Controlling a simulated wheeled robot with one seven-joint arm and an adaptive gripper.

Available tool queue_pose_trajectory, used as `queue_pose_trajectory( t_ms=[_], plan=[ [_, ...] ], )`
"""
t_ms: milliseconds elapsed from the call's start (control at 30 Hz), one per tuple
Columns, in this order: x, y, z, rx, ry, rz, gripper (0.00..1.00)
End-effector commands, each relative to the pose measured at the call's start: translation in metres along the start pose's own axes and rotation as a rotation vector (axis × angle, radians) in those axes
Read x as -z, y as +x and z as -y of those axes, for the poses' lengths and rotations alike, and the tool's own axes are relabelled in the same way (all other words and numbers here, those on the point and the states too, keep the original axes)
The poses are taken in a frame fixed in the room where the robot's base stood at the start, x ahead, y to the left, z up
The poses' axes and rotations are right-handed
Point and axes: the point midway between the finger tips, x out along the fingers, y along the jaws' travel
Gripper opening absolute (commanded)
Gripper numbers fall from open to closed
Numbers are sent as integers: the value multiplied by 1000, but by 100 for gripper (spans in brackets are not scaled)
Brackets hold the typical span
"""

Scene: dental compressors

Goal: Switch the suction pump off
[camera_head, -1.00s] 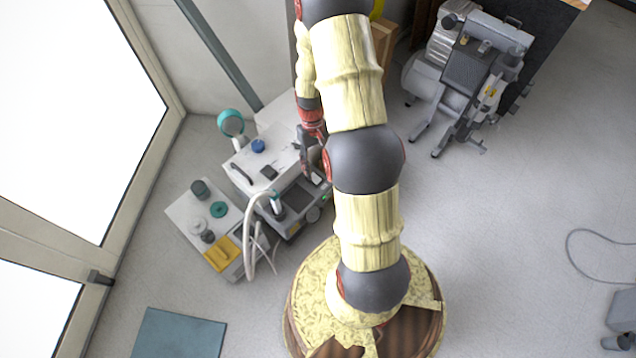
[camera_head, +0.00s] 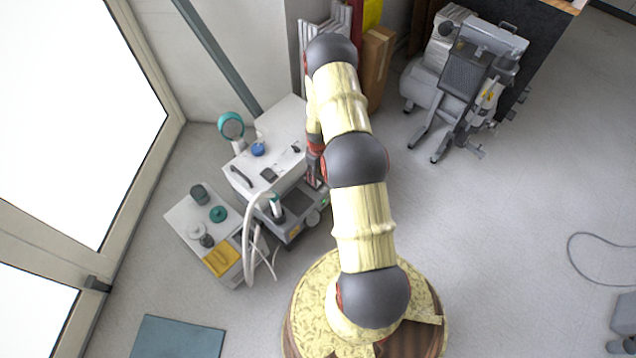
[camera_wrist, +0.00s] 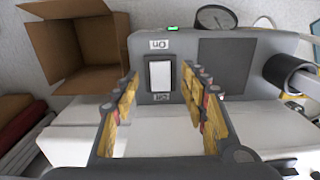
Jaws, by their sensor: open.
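The suction pump (camera_head: 285,137) is a white-topped unit with a grey front in the head view, left of my arm. In the wrist view its grey panel (camera_wrist: 218,65) faces me. A white rocker switch (camera_wrist: 160,75) sits in a dark frame on that panel. A small label above it reads "On" upside down; the label below is too small to read surely. My gripper (camera_wrist: 164,88) is open, with its yellow-padded fingers either side of the switch in the picture. No contact shows. In the head view my arm mostly hides the gripper.
In the head view, a low cart (camera_head: 185,222) stands left and a grey compressor (camera_head: 465,70) right.

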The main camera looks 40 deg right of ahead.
Motion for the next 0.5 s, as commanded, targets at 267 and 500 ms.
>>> queue_pose_trajectory(
  t_ms=[267, 500],
  plan=[
    [0, 40, 0, 0, 1, 0, 44],
    [0, 47, 0, -1, 1, -1, 44]
  ],
)
